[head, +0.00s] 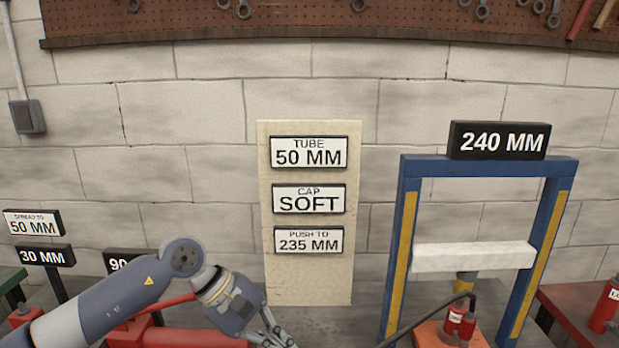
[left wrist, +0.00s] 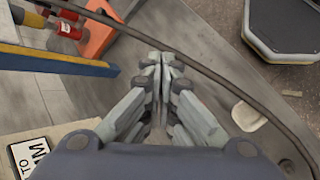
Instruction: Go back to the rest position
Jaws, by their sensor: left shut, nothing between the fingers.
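My left arm comes in from the lower left of the head view. My left gripper (head: 277,334) is at the bottom edge there, in front of the foot of the sign board. The left wrist view shows its fingers (left wrist: 165,62) shut together with nothing between them. A dark cable or hose runs across the left wrist view close by the fingertips; I cannot tell whether it touches them. My right gripper is in neither view.
A cream sign board (head: 311,265) stands against the block wall. A blue press frame (head: 398,240) with a white crossbar (head: 470,257) stands right of it. An orange base with red parts (head: 459,325) is beneath. Red equipment (head: 180,338) is behind my left arm.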

